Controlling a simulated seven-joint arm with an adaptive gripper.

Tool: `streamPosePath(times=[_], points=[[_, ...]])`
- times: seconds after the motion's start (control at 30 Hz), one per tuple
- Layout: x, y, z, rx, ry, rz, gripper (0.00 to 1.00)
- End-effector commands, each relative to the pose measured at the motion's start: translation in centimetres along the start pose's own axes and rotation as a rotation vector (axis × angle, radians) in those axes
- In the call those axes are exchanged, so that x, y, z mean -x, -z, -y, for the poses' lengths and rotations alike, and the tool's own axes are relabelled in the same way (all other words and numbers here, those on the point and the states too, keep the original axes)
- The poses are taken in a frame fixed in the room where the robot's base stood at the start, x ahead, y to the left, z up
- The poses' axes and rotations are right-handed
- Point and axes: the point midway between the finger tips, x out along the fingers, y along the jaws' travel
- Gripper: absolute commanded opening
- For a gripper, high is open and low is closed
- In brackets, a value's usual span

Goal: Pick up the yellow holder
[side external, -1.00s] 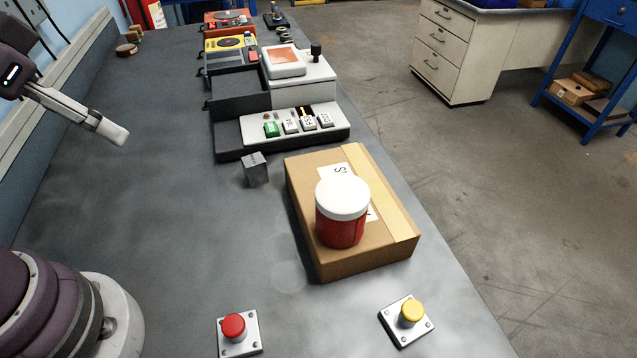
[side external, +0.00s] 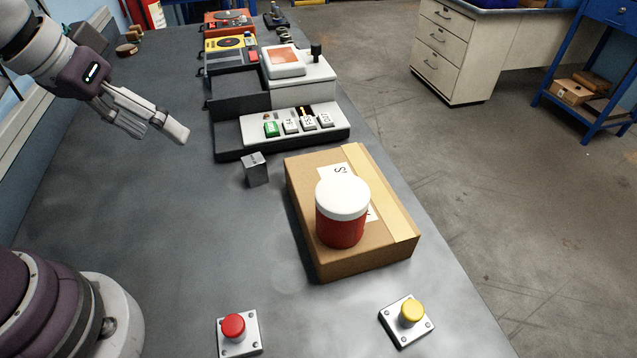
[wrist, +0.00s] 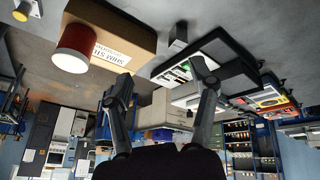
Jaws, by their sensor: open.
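No part is plainly marked as the yellow holder. A yellow knob on a square metal plate (side external: 411,313) stands at the near right of the bench; a yellow knob also shows at the top left corner of the wrist view (wrist: 22,11). A yellow unit with a black disc (side external: 229,43) stands at the far end of the bench. My gripper (side external: 160,131) is above the left part of the bench, apart from both. In the wrist view, my gripper's fingers (wrist: 162,78) are spread with nothing between them.
A cardboard box (side external: 300,215) carries a red jar with a white lid (side external: 342,212). A small grey block (side external: 255,169) and a key panel (side external: 297,123) stand behind it. A red knob on a plate (side external: 233,327) is at the front.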

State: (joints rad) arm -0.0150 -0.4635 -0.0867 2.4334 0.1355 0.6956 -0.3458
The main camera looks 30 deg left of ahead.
Motion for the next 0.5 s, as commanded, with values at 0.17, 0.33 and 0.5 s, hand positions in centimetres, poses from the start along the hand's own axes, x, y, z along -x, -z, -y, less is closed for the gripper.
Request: streamPosePath(times=[0.17, 0.33, 0.5], points=[[-6.2, -1.2, -7.8, 0.418, -0.242, 0.226, 0.59], [-9.1, -4.1, -15.8, 1.006, -0.443, 0.616, 0.59], [-9.3, -5.0, -20.2, 1.465, -0.496, 0.948, 0.59]])
